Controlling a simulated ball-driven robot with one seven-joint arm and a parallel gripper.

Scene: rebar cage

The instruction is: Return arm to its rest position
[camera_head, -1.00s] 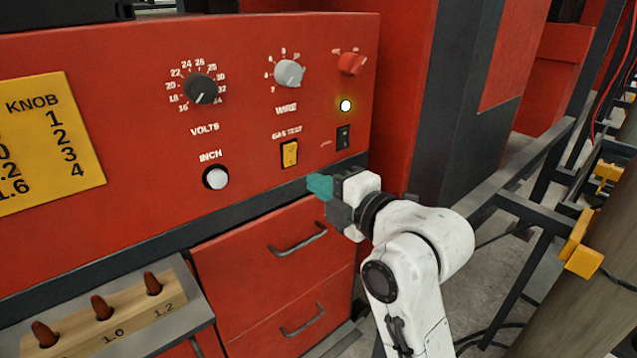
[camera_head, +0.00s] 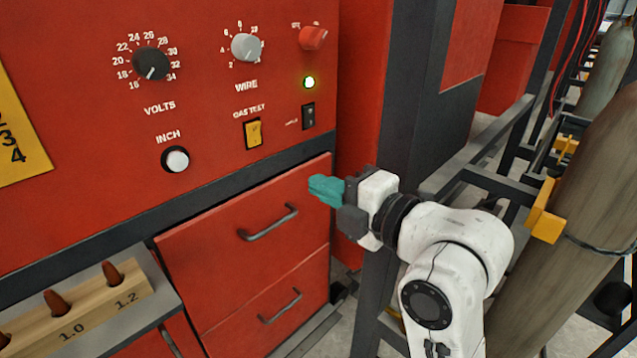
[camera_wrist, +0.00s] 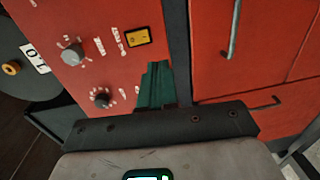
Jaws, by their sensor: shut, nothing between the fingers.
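My gripper (camera_head: 318,188) has teal fingers. They are shut with nothing between them. In the head view it is held in front of the upper right corner of the top red drawer (camera_head: 212,262), apart from the panel as far as I can tell. My white arm (camera_head: 455,245) comes up from the lower right and is bent at the wrist. In the wrist view the shut teal fingers (camera_wrist: 155,88) point toward the red control panel (camera_wrist: 90,25).
The red panel carries a volts knob (camera_head: 151,63), a wire knob (camera_head: 247,47), a yellow gas test switch (camera_head: 253,133) and a lit lamp (camera_head: 309,82). A wooden block (camera_head: 85,312) with brown pegs sits lower left. A dark frame post (camera_head: 400,110) and gas cylinder (camera_head: 570,200) stand at right.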

